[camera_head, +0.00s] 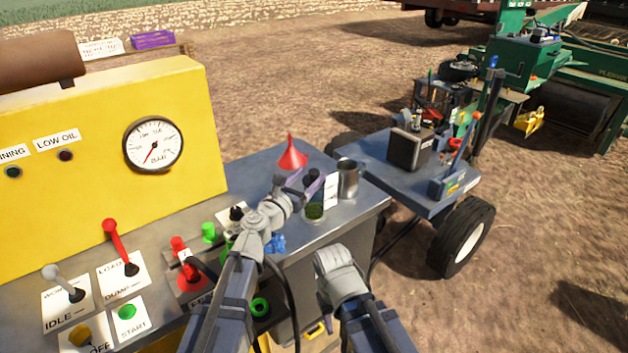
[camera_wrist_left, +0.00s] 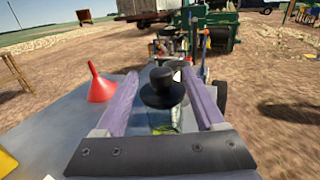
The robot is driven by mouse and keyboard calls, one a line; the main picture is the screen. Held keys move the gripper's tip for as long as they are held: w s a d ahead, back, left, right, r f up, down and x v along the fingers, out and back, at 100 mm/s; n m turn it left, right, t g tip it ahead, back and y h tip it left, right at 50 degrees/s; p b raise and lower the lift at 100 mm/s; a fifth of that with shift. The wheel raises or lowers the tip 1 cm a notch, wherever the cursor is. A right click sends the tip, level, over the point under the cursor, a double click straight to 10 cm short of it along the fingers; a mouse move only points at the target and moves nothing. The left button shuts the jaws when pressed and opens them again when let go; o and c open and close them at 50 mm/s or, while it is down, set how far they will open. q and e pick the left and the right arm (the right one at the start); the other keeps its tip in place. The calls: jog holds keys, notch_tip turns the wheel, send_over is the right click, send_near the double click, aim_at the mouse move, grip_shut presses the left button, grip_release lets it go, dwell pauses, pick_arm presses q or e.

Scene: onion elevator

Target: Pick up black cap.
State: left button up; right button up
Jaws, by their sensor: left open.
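A black cap (camera_wrist_left: 161,88) with a wide brim sits on top of a clear glass jar (camera_wrist_left: 163,121) in the left wrist view. In the head view the jar (camera_head: 315,212) shows green contents, and the dark cap (camera_head: 313,174) is partly hidden by my gripper. My left gripper (camera_head: 305,185) is open above the grey bench. Its two purple fingers (camera_wrist_left: 161,73) stand on either side of the cap in the left wrist view, with visible gaps. My right arm shows at lower middle in the head view, but its fingers do not.
A red funnel (camera_head: 291,155) stands left of the jar and a metal cup (camera_head: 348,179) right of it on the grey bench (camera_head: 255,173). A wheeled cart (camera_head: 375,158) stands beyond the bench at right.

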pick_arm(q)
jog(key=shift+x, duration=2.9)
jog(key=shift+s, duration=0.1)
grip_shut()
